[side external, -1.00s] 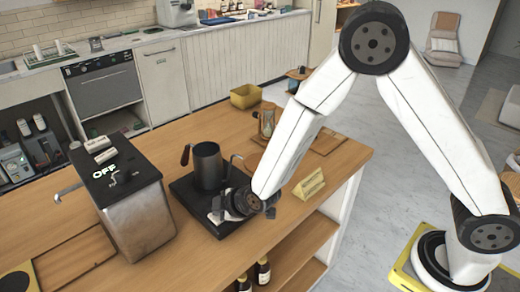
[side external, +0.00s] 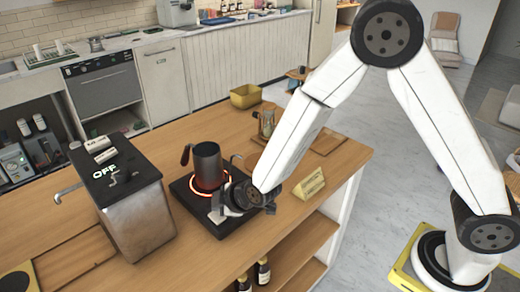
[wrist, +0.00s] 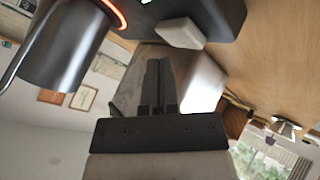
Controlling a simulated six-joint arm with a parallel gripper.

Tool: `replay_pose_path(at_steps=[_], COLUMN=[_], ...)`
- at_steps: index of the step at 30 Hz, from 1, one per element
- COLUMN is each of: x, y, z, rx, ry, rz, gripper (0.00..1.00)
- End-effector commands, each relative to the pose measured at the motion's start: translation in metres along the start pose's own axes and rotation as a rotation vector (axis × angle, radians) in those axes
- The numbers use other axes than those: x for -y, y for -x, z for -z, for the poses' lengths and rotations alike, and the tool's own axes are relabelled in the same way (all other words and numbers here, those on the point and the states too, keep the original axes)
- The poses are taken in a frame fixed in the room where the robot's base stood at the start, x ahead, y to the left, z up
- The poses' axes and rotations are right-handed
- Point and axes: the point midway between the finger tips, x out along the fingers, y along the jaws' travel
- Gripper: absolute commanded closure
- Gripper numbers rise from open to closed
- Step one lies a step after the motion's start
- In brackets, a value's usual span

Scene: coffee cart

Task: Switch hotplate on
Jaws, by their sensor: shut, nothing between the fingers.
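The hotplate (side external: 188,194) is a flat black slab on the wooden counter. A ring on it glows orange-red around the base of a dark metal pitcher (side external: 207,166). The pitcher also shows in the wrist view (wrist: 66,45), beside part of the glowing ring. My gripper (side external: 222,212) is low at the front right of the hotplate, its fingers shut and empty. In the wrist view my gripper (wrist: 158,65) points toward a pale block-shaped part (wrist: 181,32) on the hotplate's edge. I cannot tell whether the fingertips touch it.
A metal box (side external: 139,215) with a black top marked OFF and a spout stands left of the hotplate. A small wooden sign (side external: 309,184) is to the right of my gripper. A yellow bin (side external: 245,96) and a glass timer (side external: 267,122) stand farther back. The counter's front left is mostly clear.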

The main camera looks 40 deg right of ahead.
Motion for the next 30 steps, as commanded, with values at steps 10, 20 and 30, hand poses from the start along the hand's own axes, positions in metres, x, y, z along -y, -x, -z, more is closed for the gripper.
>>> replay_pose_path(at_steps=[10, 20, 30], x=[-0.001, -0.009, -0.021], y=[0.001, 0.012, 0.029], z=[0.0, 0.009, 0.021], rx=[0.0, -0.001, -0.001], ry=[0.0, -0.001, -0.001], rz=[0.0, -0.002, -0.003], gripper=[1.0, 1.0, 1.0])
